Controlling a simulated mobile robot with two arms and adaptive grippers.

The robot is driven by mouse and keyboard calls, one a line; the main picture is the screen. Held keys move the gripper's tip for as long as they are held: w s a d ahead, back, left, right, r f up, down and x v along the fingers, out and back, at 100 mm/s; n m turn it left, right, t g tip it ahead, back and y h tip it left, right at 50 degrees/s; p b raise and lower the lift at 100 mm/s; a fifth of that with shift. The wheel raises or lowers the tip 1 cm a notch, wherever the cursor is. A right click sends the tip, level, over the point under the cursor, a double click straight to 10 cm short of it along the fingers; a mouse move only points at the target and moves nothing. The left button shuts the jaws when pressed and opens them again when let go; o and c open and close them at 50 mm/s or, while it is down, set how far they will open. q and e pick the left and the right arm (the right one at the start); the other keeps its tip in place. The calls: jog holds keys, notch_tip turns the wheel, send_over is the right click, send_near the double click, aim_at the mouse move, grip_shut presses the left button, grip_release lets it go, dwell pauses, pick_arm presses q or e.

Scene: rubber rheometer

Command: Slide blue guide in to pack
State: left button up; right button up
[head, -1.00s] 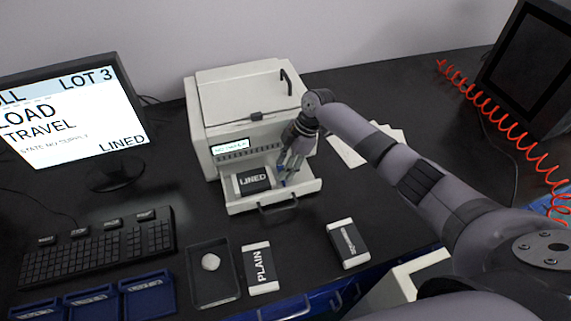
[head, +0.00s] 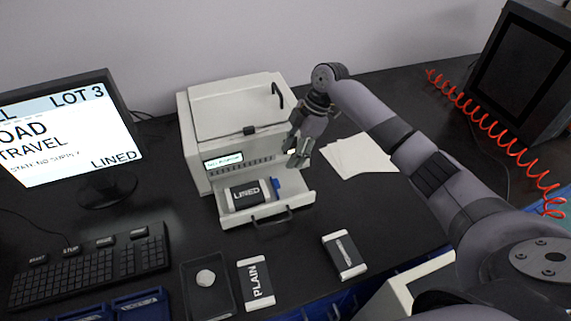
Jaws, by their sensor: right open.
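The blue guide (head: 276,184) sits in the open drawer of the white machine, at the right side of the LINED pack. It looks close against the pack, but I cannot tell whether they touch. The LINED pack (head: 246,194), black with pale ends, lies in the left part of the drawer (head: 303,197). My right gripper (head: 298,161) is open and empty, above the right rear of the drawer and clear of the guide. My left gripper is not in view.
The white machine (head: 233,108) stands behind the drawer. A PLAIN pack (head: 258,283), another pack (head: 344,255) and a black tray (head: 191,281) with a pale lump lie in front. Paper sheets (head: 352,156) lie right. A monitor (head: 70,130) and keyboard (head: 88,268) are left.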

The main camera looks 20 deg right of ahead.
jog(key=shift+d+r, duration=0.25)
jog(key=shift+r, duration=0.45)
jog(key=shift+c, duration=0.6)
